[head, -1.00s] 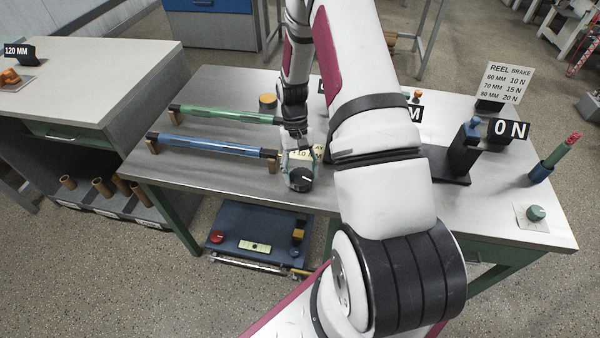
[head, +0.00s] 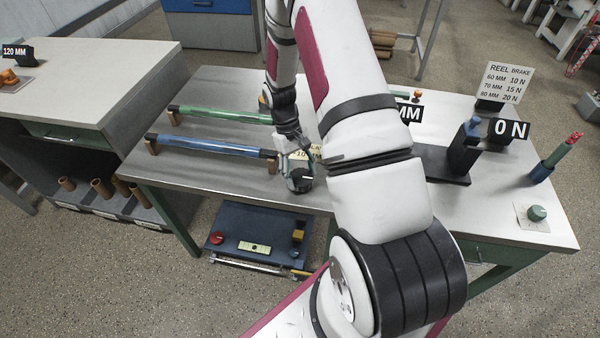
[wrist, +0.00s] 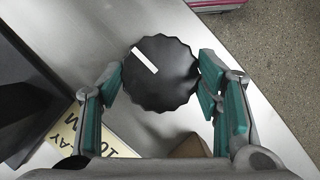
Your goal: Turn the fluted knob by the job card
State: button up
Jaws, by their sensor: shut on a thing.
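The fluted knob (wrist: 160,75) is black with a scalloped rim and a white pointer line, which points up and left in the wrist view. In the head view the knob (head: 302,181) sits at the front edge of the bench, partly hidden by my gripper. My gripper (wrist: 160,85) has its teal-padded fingers on both sides of the knob and is shut on it. The job card (wrist: 90,132) is a cream card with black print beside the knob, partly cut off by my gripper. In the head view most of it is hidden.
A green roller (head: 225,115) and a blue roller (head: 210,146) lie on supports left of my gripper. My arm covers the bench's middle.

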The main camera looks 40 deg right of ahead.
jog(key=o, duration=0.9)
jog(key=v, duration=1.2)
